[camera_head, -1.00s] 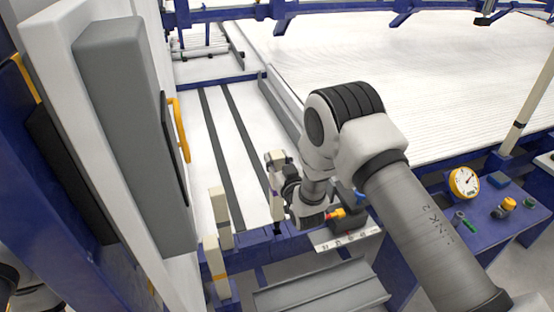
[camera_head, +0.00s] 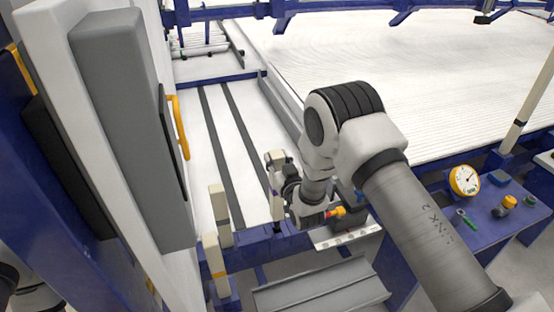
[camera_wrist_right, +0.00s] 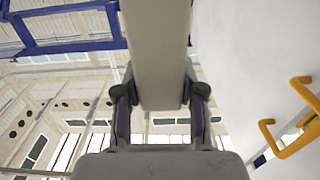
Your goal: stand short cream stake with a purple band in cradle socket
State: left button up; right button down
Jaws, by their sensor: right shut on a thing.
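My right gripper (camera_head: 279,176) is shut on a cream stake (camera_wrist_right: 157,55). In the right wrist view, the stake stands between the two fingers and runs out of the top of the picture. In the head view, the held stake (camera_head: 277,202) is upright, partly hidden by the gripper, with a dark purplish band near its middle. It is above or at the blue rail; I cannot tell whether its foot touches anything. The cradle socket under it cannot be made out. My left gripper is out of view.
Two cream stakes stand to the left, one with a dark band (camera_head: 220,207) and one with a yellow band (camera_head: 214,257). A grey cabinet with a yellow handle (camera_head: 179,128) rises at left. A blue bench with a gauge (camera_head: 464,180) is at right.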

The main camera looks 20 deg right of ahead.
jog(key=shift+f+b, duration=0.75)
jog(key=shift+f, duration=0.25)
jog(key=shift+f+b, duration=0.95)
jog(key=shift+f, duration=0.3)
notch_tip(320, 180, down, 2)
jog(key=shift+f+b, duration=0.2)
jog(key=shift+b, duration=0.7)
